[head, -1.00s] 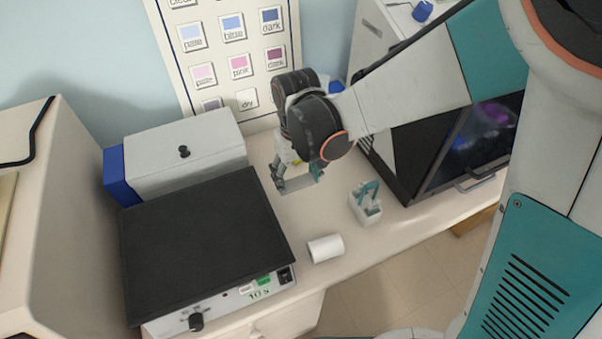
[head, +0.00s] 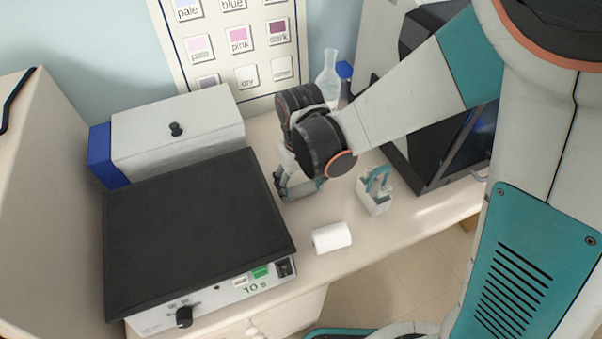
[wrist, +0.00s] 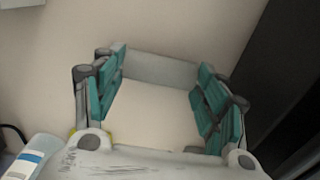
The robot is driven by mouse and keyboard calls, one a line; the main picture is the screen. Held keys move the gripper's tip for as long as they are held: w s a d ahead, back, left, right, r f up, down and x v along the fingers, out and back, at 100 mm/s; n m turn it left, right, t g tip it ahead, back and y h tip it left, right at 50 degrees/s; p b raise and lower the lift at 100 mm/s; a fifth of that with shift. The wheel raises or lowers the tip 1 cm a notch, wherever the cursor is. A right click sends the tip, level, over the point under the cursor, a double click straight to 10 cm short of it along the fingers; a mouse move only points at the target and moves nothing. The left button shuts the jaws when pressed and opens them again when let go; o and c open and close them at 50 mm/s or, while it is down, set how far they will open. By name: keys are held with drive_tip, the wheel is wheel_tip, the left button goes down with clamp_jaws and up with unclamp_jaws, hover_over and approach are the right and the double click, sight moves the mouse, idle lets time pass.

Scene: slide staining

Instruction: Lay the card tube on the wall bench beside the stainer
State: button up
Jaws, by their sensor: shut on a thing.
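My gripper (head: 300,192) is low over the wall bench (head: 400,222), between the black-topped unit and the small white caddy. Its teal-padded fingers, wide apart, are shut on a pale grey thing (wrist: 155,67), a band spanning between them in the wrist view. Its full shape is hard to make out, and I cannot tell if it touches the bench. The black-topped unit (head: 195,225), marked "10 s", looks like the stainer.
A white and blue box (head: 180,140) stands behind the black-topped unit. The white caddy (head: 374,204) with a teal part is right of my gripper. A dark-fronted machine (head: 440,155) stands further right. A clear flask (head: 328,75) is at the back. Bench between is bare.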

sight(300, 187)
drive_tip(key=o, duration=0.8)
drive_tip(key=shift+f, duration=0.1)
wheel_tip(300, 187, up, 12)
drive_tip(key=p, duration=0.8)
drive_tip(key=shift+r, duration=0.2)
